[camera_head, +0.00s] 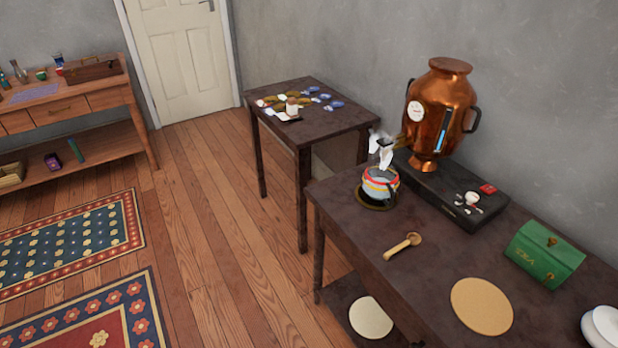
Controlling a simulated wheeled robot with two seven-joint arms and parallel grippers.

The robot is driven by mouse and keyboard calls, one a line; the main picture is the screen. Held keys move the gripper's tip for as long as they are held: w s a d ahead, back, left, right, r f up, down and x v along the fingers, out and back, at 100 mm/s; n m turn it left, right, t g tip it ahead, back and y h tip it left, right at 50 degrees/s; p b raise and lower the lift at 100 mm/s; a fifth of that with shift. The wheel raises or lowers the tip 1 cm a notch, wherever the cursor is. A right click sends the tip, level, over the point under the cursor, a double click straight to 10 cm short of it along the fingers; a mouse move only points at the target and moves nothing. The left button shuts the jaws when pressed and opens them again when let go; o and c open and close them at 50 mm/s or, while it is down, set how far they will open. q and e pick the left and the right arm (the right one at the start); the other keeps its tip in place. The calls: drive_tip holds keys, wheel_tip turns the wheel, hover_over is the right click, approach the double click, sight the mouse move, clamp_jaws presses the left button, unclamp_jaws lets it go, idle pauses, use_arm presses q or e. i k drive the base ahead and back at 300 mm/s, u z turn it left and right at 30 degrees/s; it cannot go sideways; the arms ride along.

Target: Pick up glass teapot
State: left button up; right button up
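The glass teapot (380,184) appears to be the small rounded vessel with red and yellow bands at the far left corner of the near dark table. It stands upright on a dark round base (372,204). A white and dark shape (384,152) rises just above and behind it; I cannot tell what it is. Neither of my grippers shows in the view, and nothing of mine is seen touching the teapot.
Right of the teapot, a copper urn (452,108) stands on a black base (420,190). A wooden spoon (404,246), a round cork mat (482,306) and a green box (545,255) share the near table (440,260).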

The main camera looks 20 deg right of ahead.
sight(377, 184)
drive_tip(key=u, duration=0.3)
drive_tip(key=i, duration=0.95)
drive_tip(key=z, duration=3.35)
